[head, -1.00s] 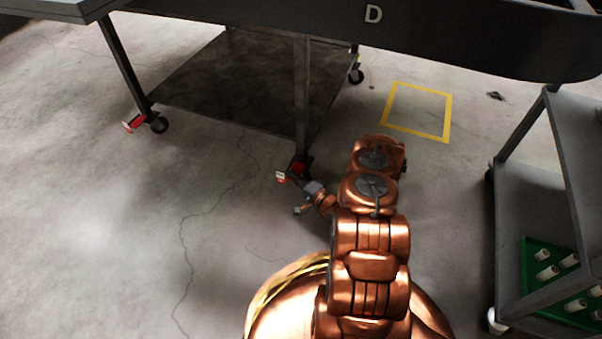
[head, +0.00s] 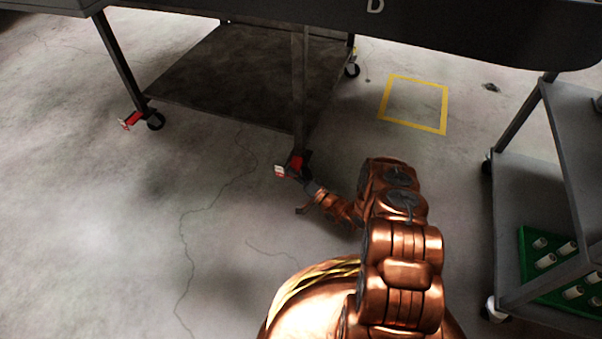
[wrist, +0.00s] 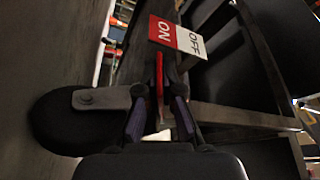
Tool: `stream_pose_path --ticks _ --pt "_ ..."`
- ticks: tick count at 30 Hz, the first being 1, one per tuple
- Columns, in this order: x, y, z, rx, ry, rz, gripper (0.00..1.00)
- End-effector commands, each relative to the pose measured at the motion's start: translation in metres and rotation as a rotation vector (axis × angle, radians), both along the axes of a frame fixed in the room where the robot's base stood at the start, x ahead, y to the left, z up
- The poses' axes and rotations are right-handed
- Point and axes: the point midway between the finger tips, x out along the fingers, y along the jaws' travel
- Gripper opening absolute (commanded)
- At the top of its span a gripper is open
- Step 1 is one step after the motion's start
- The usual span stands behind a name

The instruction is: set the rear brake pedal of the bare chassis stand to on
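The stand with the dark top and letter D (head: 376,6) fills the upper head view. My gripper (head: 305,194) is low beside the caster at the foot of its nearer leg (head: 299,90). A red pedal (head: 296,162) shows there. In the wrist view, the red pedal (wrist: 159,78) is seen edge-on between the two fingers of my gripper (wrist: 160,100). The fingers are close on either side; whether they touch it is unclear. A plate with a red ON half (wrist: 165,31) and a white OFF half (wrist: 191,42) sits just beyond. The pedal's setting is unclear.
Another red pedal (head: 130,120) is at the left leg's caster. A dark lower shelf (head: 235,75) spans between the legs. A grey cart (head: 540,200) with a green tray (head: 535,292) stands at right. A yellow floor square (head: 414,78) lies behind my arm. The left floor is clear.

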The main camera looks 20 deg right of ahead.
Motion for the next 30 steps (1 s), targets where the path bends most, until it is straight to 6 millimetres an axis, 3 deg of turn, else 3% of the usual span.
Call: stream_pose_path --ticks 11,12,18,30 --pt "0.0024 -0.0017 0.0002 -0.006 -0.004 -0.006 0.00" --pt "0.0023 -0.0016 0.0000 -0.006 -0.004 -0.006 0.09" --pt "0.0016 -0.0005 -0.0001 -0.005 -0.003 -0.003 0.30" --pt "0.0014 -0.0009 0.0026 -0.004 -0.003 -0.002 0.30"
